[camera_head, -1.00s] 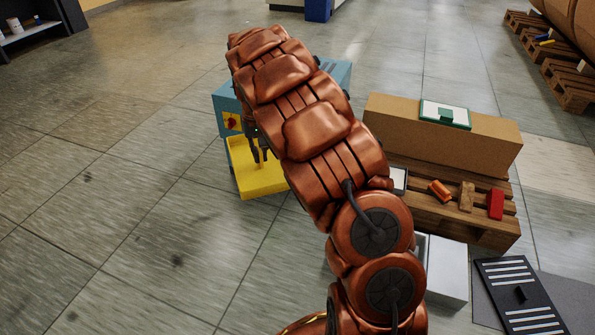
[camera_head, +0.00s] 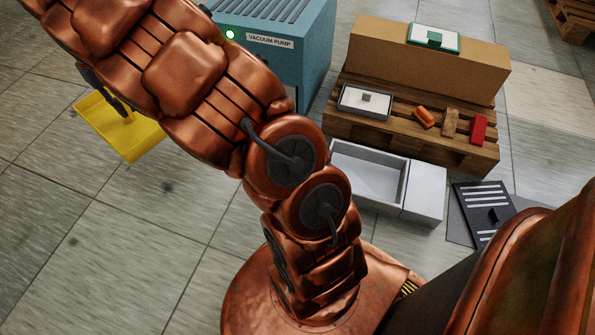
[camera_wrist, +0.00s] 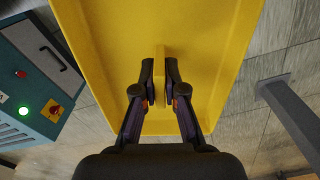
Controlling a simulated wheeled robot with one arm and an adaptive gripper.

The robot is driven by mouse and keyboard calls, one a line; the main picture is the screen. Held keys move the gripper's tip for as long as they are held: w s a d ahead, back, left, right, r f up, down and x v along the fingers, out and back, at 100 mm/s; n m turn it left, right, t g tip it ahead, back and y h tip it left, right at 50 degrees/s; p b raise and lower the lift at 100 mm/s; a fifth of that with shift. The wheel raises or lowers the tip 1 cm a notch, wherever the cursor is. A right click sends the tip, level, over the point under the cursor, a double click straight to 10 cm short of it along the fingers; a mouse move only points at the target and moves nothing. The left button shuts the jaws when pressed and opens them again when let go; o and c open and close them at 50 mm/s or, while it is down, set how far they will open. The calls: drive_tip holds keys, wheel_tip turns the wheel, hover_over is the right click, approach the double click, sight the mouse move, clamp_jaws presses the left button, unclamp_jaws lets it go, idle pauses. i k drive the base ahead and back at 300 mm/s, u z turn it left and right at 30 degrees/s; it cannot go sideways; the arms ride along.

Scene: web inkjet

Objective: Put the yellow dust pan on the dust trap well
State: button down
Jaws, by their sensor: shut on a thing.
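The yellow dust pan (camera_head: 112,132) is a shallow open tray at the left, out in front of the blue machine. My gripper (camera_wrist: 160,90) is shut on the upright tab in the middle of the pan, and the wrist view shows the pan's floor and side walls (camera_wrist: 232,60). My arm hides part of the pan in the head view. An open grey-white box (camera_head: 372,177), which looks like the dust trap well, stands on the floor before the pallet. It is well to the right of the pan and appears empty.
The blue vacuum pump (camera_head: 283,62) stands behind my arm and also shows in the wrist view (camera_wrist: 35,75). A pallet (camera_head: 410,135) carries a cardboard box (camera_head: 430,62), a small tray (camera_head: 365,101) and small parts. A black slotted plate (camera_head: 484,211) lies right. Floor at left is clear.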

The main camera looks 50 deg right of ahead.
sight(362, 180)
drive_tip(key=u, duration=0.9)
drive_tip(key=k, duration=0.65)
drive_tip(key=z, duration=1.4)
